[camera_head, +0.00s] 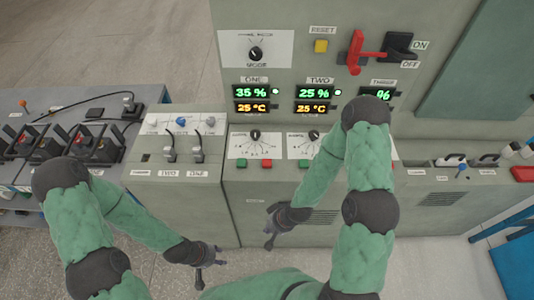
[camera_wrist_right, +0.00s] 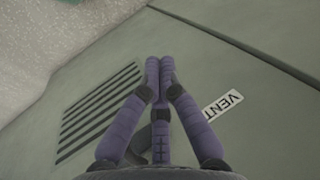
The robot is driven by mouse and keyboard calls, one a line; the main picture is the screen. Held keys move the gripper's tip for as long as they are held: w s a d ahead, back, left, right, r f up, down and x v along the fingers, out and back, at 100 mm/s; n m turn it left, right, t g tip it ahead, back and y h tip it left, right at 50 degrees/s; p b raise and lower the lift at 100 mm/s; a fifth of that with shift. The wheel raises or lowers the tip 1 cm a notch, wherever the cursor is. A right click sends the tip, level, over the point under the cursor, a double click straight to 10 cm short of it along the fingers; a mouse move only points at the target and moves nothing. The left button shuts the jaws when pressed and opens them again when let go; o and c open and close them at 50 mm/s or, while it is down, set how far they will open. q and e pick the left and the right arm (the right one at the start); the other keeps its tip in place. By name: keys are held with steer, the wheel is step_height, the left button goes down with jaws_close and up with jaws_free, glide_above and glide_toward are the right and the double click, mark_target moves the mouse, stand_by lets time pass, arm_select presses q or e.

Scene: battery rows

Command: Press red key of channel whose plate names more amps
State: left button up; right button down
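A grey cabinet front carries channel displays. ONE (camera_head: 252,99) reads 35 % and 25 °C, TWO (camera_head: 313,99) reads 25 % and 25 °C, and THREE (camera_head: 380,94) is partly covered by my right arm. Below are white dial plates for the left channel (camera_head: 240,147) and the middle channel (camera_head: 296,147); their small print is unreadable. Under the left dial sit a green key (camera_head: 241,163) and a red key (camera_head: 267,163). A green key (camera_head: 303,163) sits under the middle dial. My right gripper (camera_head: 270,236) is shut and empty before the lower cabinet; its closed fingertips show in the wrist view (camera_wrist_right: 159,62). My left gripper (camera_head: 208,270) hangs lower left, touching nothing visible.
A yellow RESET button (camera_head: 321,46), a red lever (camera_head: 364,54) and a MODE knob (camera_head: 255,54) are higher up. The wrist view shows vent slots (camera_wrist_right: 100,112) and a VENT label (camera_wrist_right: 222,106).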

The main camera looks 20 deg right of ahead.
steer(key=w+r+t+p, duration=0.1)
steer(key=w+r+p, duration=0.2)
steer(key=r, duration=0.3)
steer(key=w+d+r+t+p, duration=0.1)
steer(key=w+r+p, duration=0.2)
steer(key=r, duration=0.3)
steer(key=w+d+r+n+p, duration=0.1)
steer(key=w+r+p, duration=0.2)
steer(key=r+p, duration=0.2)
steer(key=shift+d+r+t+p, duration=0.25)
steer(key=shift+r+t+p, duration=0.15)
steer(key=shift+r, duration=0.25)
arm_select(q)
step_height(320, 180, up, 17)
steer(key=p, duration=0.3)
steer(key=shift+f, duration=0.2)
arm_select(e)
step_height(320, 180, up, 12)
steer(key=n+t+y, duration=0.1)
steer(key=n+t, duration=0.2)
glide_above(269, 164)
steer(key=shift+f, duration=0.15)
arm_select(q)
steer(key=shift+f, duration=0.15)
arm_select(e)
steer(key=shift+f, duration=0.2)
